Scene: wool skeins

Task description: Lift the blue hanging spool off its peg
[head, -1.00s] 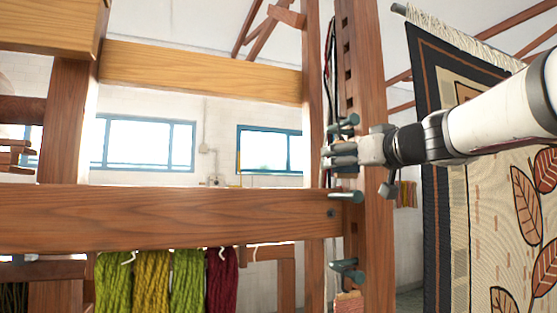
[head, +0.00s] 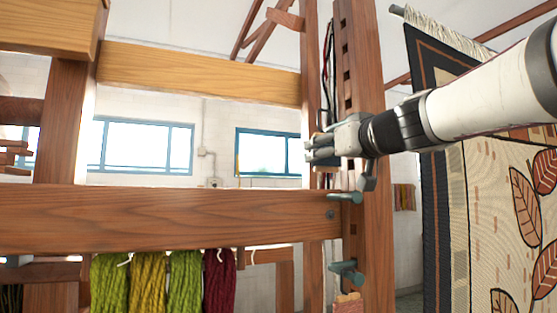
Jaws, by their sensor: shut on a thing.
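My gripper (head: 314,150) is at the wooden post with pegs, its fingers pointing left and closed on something. The held thing is almost wholly hidden by the fingers. The blue spool does not show clearly; only a small dark patch shows by the fingers. Grey-green pegs stick out of the post: one (head: 345,197) just below my gripper at the beam's height, another (head: 347,270) further down. The peg at my gripper's height is hidden behind it. I cannot tell whether the held thing is clear of its peg.
The peg post (head: 362,90) stands right behind my gripper. A wide wooden beam (head: 170,218) crosses below and to the left. Green, yellow and dark red skeins (head: 148,283) hang under it. A patterned rug (head: 480,200) hangs at the right. Open air lies left of my gripper above the beam.

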